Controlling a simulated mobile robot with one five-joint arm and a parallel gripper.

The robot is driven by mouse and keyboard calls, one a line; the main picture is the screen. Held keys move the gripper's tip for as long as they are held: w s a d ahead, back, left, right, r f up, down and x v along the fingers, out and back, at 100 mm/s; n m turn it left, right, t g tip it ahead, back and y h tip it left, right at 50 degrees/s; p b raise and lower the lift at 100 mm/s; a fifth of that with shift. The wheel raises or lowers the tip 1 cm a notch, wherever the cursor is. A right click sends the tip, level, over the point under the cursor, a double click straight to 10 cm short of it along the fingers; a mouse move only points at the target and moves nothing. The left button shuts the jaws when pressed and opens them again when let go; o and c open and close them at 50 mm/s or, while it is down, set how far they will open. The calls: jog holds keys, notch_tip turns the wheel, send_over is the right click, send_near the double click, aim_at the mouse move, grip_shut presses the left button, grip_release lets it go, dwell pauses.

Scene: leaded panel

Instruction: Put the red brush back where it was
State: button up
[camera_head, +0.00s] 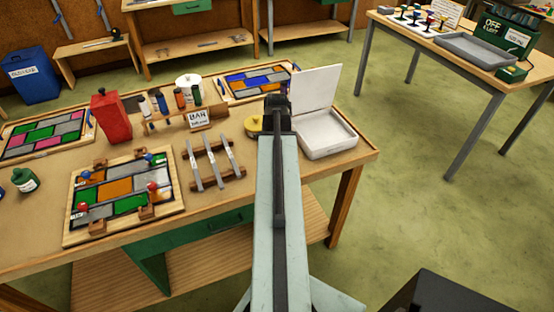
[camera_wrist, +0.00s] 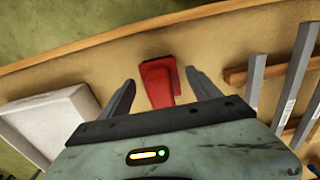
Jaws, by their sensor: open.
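The red brush (camera_wrist: 159,82) lies on the bench top near its edge in the wrist view, with a wide head and a narrower part towards my gripper. My gripper (camera_wrist: 160,77) is open, with one finger on each side of the brush and a gap to both. The brush is not visible in the head view, where my arm covers that part of the bench. Whether the fingers are down at its height I cannot tell.
A white box with an open lid (camera_head: 326,133) stands right of my arm. A wooden rack with several metal tools (camera_head: 211,163) and a yellow round tin (camera_head: 253,126) are left of it. A leaded panel (camera_head: 122,195) lies further left. A sign (camera_head: 200,117) stands behind the rack.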

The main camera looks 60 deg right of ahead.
notch_tip(320, 180, up, 12)
jog(key=p, duration=1)
jog(key=shift+f, duration=0.35)
jog(key=w+a+n, duration=0.2)
jog(key=w+a, duration=0.7)
jog(key=a, duration=0.3)
jog(key=w+a+n, duration=0.2)
jog(key=w+a, duration=0.7)
jog(key=a, duration=0.2)
jog(key=w+a+n, duration=0.1)
jog(key=w+a, duration=0.1)
jog(key=a, duration=1.1)
jog(key=w+a+n, duration=0.1)
jog(key=a+n, duration=0.1)
jog(key=a, duration=1.2)
jog(key=shift+w, duration=0.4)
